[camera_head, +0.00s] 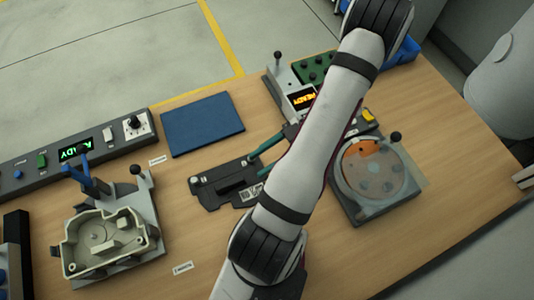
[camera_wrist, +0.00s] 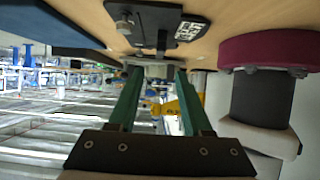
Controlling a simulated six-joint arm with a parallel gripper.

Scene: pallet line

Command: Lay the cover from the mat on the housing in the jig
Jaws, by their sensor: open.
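The housing (camera_head: 95,250) is a pale open tray-like part sitting in the grey jig (camera_head: 148,212) at the left; its inside shows, with no cover over it. The blue mat (camera_head: 203,123) looks bare in the head view, and its dark edge shows in the wrist view (camera_wrist: 50,28). I cannot make out the cover in either view. My gripper (camera_head: 256,166) has its green fingers apart, beside a black plate with a printed code label (camera_head: 215,190). In the wrist view nothing is seen held between the fingers of my gripper (camera_wrist: 153,72).
A control panel with a lit READY display (camera_head: 75,152) stands behind the jig. A blue lever (camera_head: 88,180) rises at the jig's back. Right of my arm is a round fixture with a clear top (camera_head: 378,185). Bare wood lies between the jig and the black plate.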

